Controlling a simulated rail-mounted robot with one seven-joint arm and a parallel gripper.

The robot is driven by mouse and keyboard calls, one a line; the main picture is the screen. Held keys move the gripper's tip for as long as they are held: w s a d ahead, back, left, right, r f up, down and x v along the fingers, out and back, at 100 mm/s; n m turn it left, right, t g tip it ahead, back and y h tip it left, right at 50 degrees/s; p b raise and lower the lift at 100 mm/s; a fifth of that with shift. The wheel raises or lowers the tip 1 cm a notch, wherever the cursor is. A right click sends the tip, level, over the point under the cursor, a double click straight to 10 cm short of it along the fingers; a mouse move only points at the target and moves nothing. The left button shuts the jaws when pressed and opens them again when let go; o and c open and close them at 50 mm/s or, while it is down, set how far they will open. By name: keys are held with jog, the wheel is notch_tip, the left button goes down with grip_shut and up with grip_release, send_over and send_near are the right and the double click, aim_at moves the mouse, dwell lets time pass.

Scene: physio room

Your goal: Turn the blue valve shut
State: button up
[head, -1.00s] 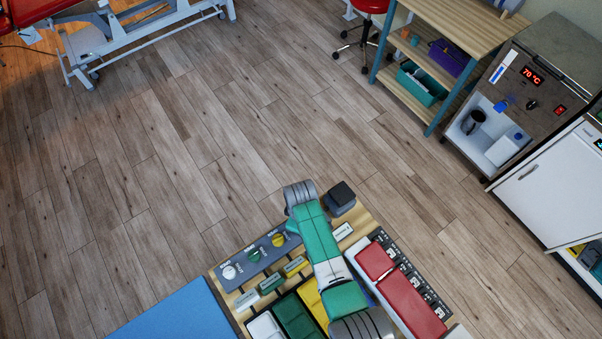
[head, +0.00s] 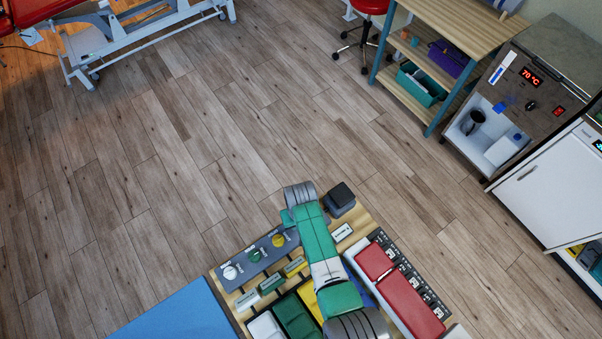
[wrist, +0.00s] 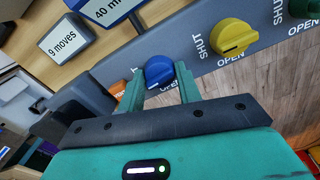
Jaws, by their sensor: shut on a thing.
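The blue valve (wrist: 158,71) is a round knob on a grey panel (wrist: 190,58), seen in the wrist view. My gripper (wrist: 159,82) is shut on it, with one green finger on each side of the knob. The word SHUT is partly hidden at its left and OPEN shows below it, partly covered by a finger. I cannot tell exactly which way the knob points. In the head view the panel (head: 256,268) is visible, but my arm hides the blue valve.
Beside it on the panel are a yellow valve (wrist: 232,37) and a green valve (wrist: 303,8); a white valve (head: 230,272) is at the far end. A block marked "9 moves" (wrist: 66,35) stands near the gripper. A black box (head: 341,195) sits at the board's corner.

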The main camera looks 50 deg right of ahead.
jog(key=shift+m, duration=0.7)
jog(key=o, duration=1)
jog(key=shift+c, duration=0.2)
jog(key=shift+r, duration=0.1)
notch_tip(320, 180, up, 8)
jog(key=shift+f+p, duration=0.2)
jog(key=shift+p, duration=0.65)
